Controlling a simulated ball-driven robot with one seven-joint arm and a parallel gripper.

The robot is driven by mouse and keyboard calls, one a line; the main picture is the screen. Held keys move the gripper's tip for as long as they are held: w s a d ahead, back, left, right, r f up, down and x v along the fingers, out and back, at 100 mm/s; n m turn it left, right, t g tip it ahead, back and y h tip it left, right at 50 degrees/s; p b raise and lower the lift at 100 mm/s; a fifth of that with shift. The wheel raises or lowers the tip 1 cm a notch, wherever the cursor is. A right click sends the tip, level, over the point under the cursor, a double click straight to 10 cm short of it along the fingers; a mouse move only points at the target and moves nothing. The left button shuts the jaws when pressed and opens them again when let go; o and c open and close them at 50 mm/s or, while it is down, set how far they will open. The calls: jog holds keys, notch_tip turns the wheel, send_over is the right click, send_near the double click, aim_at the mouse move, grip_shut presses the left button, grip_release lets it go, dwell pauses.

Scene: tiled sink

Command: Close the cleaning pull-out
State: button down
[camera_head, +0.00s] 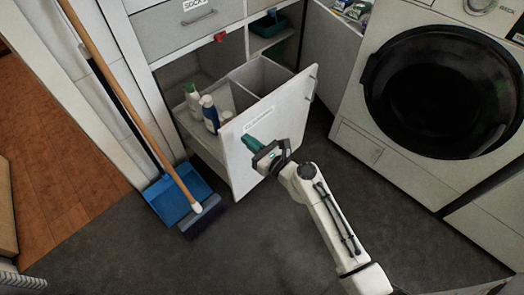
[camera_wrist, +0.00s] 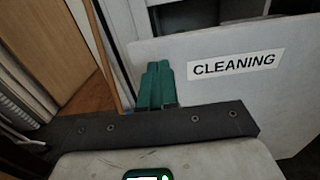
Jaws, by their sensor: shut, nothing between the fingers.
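The cleaning pull-out stands open from the cabinet in the head view. Its white front panel (camera_head: 292,112) faces the floor area at an angle, with a printed label (camera_head: 259,119) on it. In the wrist view the panel (camera_wrist: 240,100) fills the right side and the label reads CLEANING (camera_wrist: 236,64). My gripper (camera_head: 252,142) is in front of the panel, below the label, with its green fingers together and empty. In the wrist view the fingers (camera_wrist: 157,82) overlap the panel's left edge. I cannot tell whether they touch the panel.
A blue dustpan (camera_head: 168,200) and a wooden-handled broom (camera_head: 150,110) lean at the left. A washing machine (camera_head: 440,90) with a black round door stands right. The dark floor (camera_head: 120,250) in front is clear.

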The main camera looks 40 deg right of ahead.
aim_at(233, 129)
jog(key=shift+w+a, duration=0.15)
jog(key=shift+w, duration=2)
